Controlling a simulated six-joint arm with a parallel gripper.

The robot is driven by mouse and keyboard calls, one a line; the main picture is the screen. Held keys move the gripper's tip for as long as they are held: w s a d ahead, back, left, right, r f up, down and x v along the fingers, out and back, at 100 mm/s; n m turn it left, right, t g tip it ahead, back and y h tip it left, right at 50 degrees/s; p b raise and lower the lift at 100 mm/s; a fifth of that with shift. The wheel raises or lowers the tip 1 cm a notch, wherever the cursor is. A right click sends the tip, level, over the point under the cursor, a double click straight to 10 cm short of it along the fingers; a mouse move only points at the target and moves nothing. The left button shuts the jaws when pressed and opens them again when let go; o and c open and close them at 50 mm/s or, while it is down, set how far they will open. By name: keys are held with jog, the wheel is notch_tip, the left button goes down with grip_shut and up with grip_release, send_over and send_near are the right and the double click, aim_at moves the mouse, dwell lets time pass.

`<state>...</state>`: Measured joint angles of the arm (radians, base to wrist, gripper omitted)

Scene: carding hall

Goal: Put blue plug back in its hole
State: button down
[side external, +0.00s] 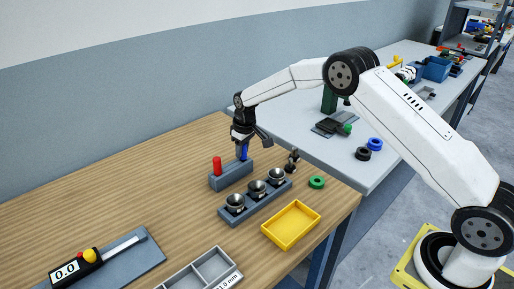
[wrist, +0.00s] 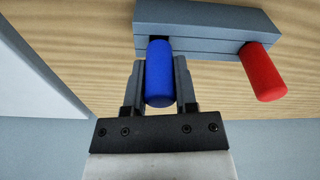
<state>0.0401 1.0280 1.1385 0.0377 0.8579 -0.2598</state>
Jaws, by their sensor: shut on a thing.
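The blue plug (side external: 244,153) is upright between the jaws of my gripper (side external: 243,146), at the right end of the grey block (side external: 231,177). In the wrist view the blue plug (wrist: 159,75) lies between both fingers, which are shut on it. Its far end meets a dark opening in the grey block (wrist: 205,14). I cannot tell how deep the plug sits in that hole, and the hole is mostly hidden behind it. The red plug (side external: 217,166) stands in the left end of the same block and shows to the right in the wrist view (wrist: 262,71).
A grey rack with several metal cups (side external: 257,188) stands just in front of the block. A yellow tray (side external: 291,225), a green ring (side external: 316,182) and a small dark part (side external: 292,160) lie to the right. The wooden table (side external: 130,185) is clear left of the block.

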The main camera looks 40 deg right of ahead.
jog(key=shift+f, duration=0.3)
jog(key=shift+c, duration=2)
grip_release()
jog(key=shift+r, duration=0.1)
jog(key=r, duration=0.4)
jog(key=s+r, duration=0.1)
jog(key=r, duration=0.7)
jog(key=shift+s+d+r, duration=0.15)
jog(key=shift+s+r, duration=0.05)
jog(key=shift+s, duration=0.1)
jog(key=s+a+f+m, duration=0.1)
jog(key=s+f, duration=0.1)
jog(key=s, duration=1.3)
jog(key=s+a+f+m+t, duration=0.1)
jog(key=s+f, duration=0.1)
jog(key=s, duration=1.4)
jog(key=shift+a+f, duration=0.1)
